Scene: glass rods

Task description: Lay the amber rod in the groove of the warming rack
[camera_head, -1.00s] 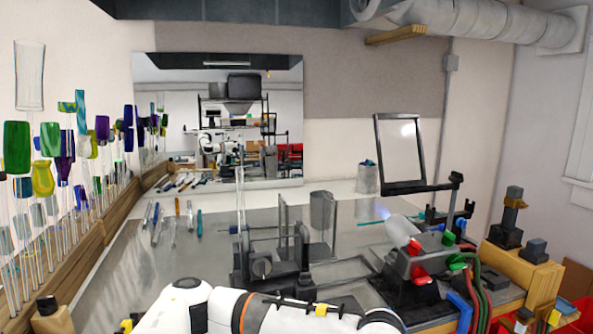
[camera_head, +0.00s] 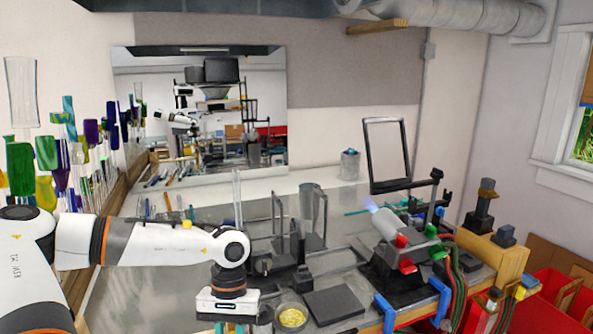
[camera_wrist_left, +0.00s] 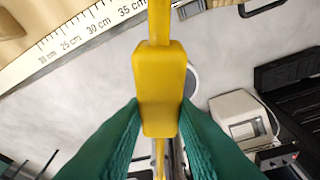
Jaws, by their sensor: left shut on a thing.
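In the left wrist view my left gripper (camera_wrist_left: 158,108) has green fingers shut on a yellow block-like part (camera_wrist_left: 161,75) of the amber rod. Thin yellow lengths (camera_wrist_left: 159,22) run out above and below that part. In the head view my left arm comes in from the left and its wrist points down at the bottom edge. The fingers and the rod are mostly cut off there. I cannot tell which piece on the bench is the warming rack, and I see no groove clearly. My right gripper is not in view.
The torch (camera_head: 391,228) with a blue flame stands right of the middle, hoses beside it. A dark upright stand (camera_head: 290,240) is mid-bench. A flat dark plate (camera_head: 336,305) and a dish with yellow contents (camera_head: 291,318) lie in front. Several coloured rods (camera_head: 165,208) lie behind.

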